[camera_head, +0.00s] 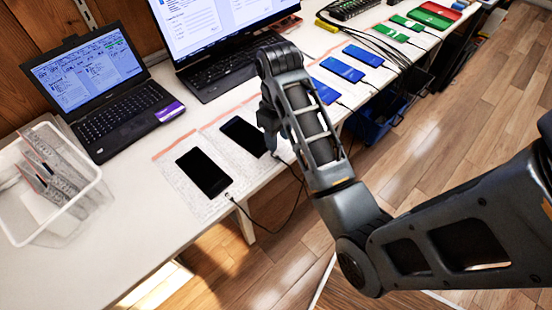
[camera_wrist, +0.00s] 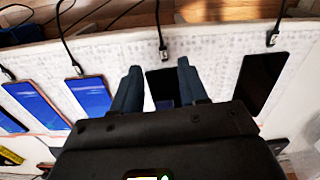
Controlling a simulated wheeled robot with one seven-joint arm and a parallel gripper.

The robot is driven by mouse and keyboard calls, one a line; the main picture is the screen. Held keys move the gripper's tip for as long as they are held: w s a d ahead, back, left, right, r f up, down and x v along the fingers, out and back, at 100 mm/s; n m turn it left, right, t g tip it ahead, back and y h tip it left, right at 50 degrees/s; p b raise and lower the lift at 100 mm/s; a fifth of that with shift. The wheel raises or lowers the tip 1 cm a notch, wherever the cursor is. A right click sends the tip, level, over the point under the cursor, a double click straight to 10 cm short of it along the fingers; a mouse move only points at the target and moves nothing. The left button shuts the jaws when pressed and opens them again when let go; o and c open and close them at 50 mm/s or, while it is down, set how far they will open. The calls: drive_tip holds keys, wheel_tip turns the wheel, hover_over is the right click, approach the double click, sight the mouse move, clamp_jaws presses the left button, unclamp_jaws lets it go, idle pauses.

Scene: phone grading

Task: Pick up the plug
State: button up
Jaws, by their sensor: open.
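Several cable plugs lie along the table's front edge, and I cannot tell by looks which one is meant. In the wrist view, one plug (camera_wrist: 163,52) on a black cable lies just beyond my open fingertips (camera_wrist: 158,68), roughly in line with the gap. Another plug (camera_wrist: 272,40) lies to the right by a black phone (camera_wrist: 259,83); in the head view it is the plug (camera_head: 229,197) by the left phone (camera_head: 204,172). A second black phone (camera_head: 244,136) lies under my gripper (camera_head: 268,133), partly hidden by the fingers in the wrist view. My gripper is empty.
Blue phones (camera_head: 343,69) with cables lie farther along the table, then green and red ones (camera_head: 434,15). The front left tabletop is clear.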

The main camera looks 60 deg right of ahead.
sight(278, 157)
drive_tip(key=f, duration=0.3)
drive_tip(key=f+b, duration=0.1)
drive_tip(key=f, duration=0.1)
drive_tip(key=shift+s+a+f, duration=0.1)
drive_tip(key=shift+a+f, duration=0.15)
drive_tip(key=shift+f, duration=0.2)
drive_tip(key=shift+f+p, duration=0.2)
drive_tip(key=shift+p, duration=0.15)
clamp_jaws()
idle(0.4)
